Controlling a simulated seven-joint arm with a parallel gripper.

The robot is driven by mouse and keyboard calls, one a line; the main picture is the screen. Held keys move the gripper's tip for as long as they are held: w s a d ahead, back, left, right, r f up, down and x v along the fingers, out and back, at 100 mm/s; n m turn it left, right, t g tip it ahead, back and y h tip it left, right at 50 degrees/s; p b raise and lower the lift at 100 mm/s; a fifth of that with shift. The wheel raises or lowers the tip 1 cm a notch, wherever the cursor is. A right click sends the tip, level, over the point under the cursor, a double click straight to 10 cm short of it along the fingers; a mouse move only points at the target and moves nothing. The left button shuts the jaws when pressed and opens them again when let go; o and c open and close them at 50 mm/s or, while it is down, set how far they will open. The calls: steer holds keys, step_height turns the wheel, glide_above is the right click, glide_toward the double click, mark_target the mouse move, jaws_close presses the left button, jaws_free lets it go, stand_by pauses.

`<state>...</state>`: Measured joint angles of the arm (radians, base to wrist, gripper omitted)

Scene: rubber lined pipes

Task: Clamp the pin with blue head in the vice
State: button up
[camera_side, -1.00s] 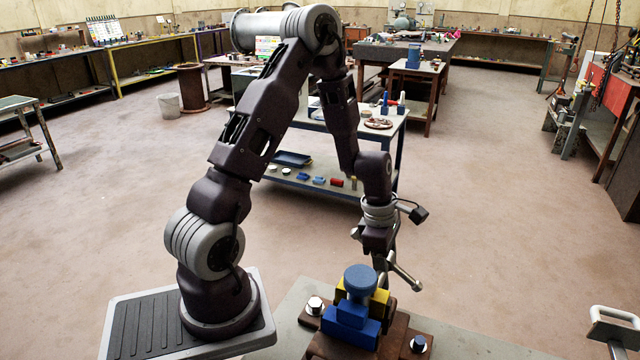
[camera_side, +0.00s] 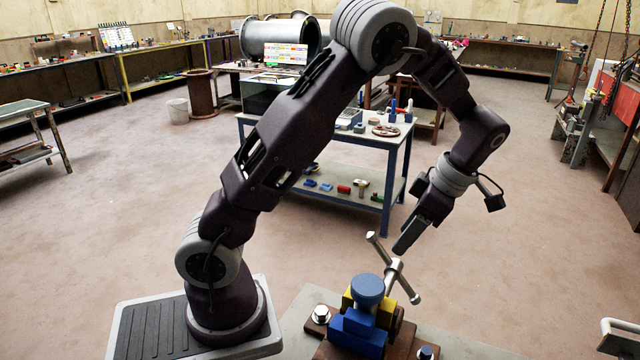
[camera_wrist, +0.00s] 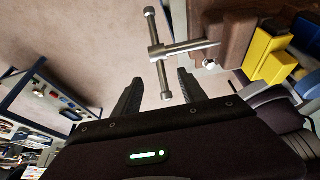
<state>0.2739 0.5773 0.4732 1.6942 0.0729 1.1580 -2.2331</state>
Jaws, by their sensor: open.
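The pin's round blue head (camera_side: 367,290) stands upright at the vice, above the blue jaw (camera_side: 356,328) and the yellow jaw (camera_side: 347,300). Its shank is hidden, and I cannot tell how tightly the jaws sit on it. The vice's metal T-handle (camera_side: 393,268) sticks out behind the yellow jaw, its crossbar slanted. The yellow jaw (camera_wrist: 262,52) also shows there.
The vice base is bolted to a grey bench (camera_side: 300,305), with bolts (camera_side: 321,314) at its sides. A blue-framed shelf table (camera_side: 385,150) with small parts stands behind. A grey handle-like frame (camera_side: 620,335) is at the lower right. Floor right of my arm is clear.

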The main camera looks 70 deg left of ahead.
steer(key=s+a+r+m+t+h, duration=0.1)
steer(key=s+a+m, duration=0.5)
steer(key=m, duration=1)
steer(key=s+a+r+m+t+h, duration=0.1)
steer(key=s+a+r+m+h, duration=0.2)
steer(key=m, duration=1.3)
steer(key=s+a, duration=0.3)
steer(key=a, duration=0.3)
steer(key=shift+a+r+m+t, duration=0.2)
steer(key=shift+a+m+t, duration=0.1)
steer(key=shift+a+m, duration=0.1)
steer(key=shift+s, duration=0.1)
